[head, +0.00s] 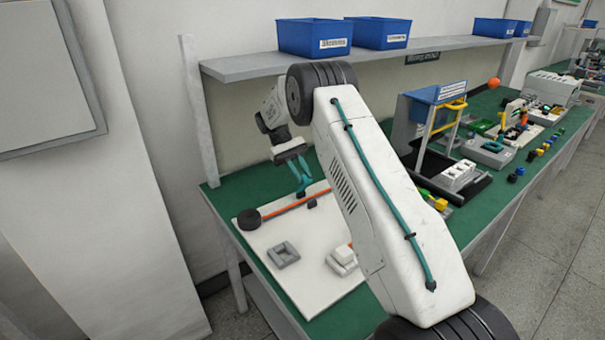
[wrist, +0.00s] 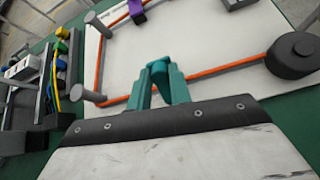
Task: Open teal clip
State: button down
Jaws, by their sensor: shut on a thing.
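My gripper (head: 303,190) reaches down over the far part of the white board (head: 285,290). Its teal fingers (wrist: 160,85) are close together in the wrist view. They are shut on a small teal piece, which looks like the teal clip (wrist: 158,66), at the orange cable (wrist: 225,68). The fingers hide much of the clip, so I cannot tell whether its lid is up or down. The cable runs from a dark round spool (wrist: 293,55) past the fingers and around two grey posts (wrist: 88,95). A purple clip (wrist: 137,12) sits farther along the cable.
A grey block (head: 283,254) and a white block (head: 342,260) sit on the board's near part. A shelf with blue bins (head: 315,38) hangs behind. A blue-topped stand (head: 435,95) and several small parts fill the green bench to the right.

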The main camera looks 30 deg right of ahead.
dwell(0.3)
jog(key=c, duration=1.3)
grip_release()
jog(key=shift+r, duration=0.35)
jog(key=r, duration=0.1)
jog(key=s+r, duration=0.1)
jog(key=r, duration=0.1)
jog(key=shift+a, duration=0.2)
jog(key=s+a, duration=0.1)
jog(key=s, duration=0.4)
jog(key=s+a+r, duration=0.1)
jog(key=s, duration=0.3)
jog(key=s+a, duration=0.1)
jog(key=s, duration=0.4)
jog(key=shift+s+a+r, duration=0.15)
jog(key=shift+s, duration=0.15)
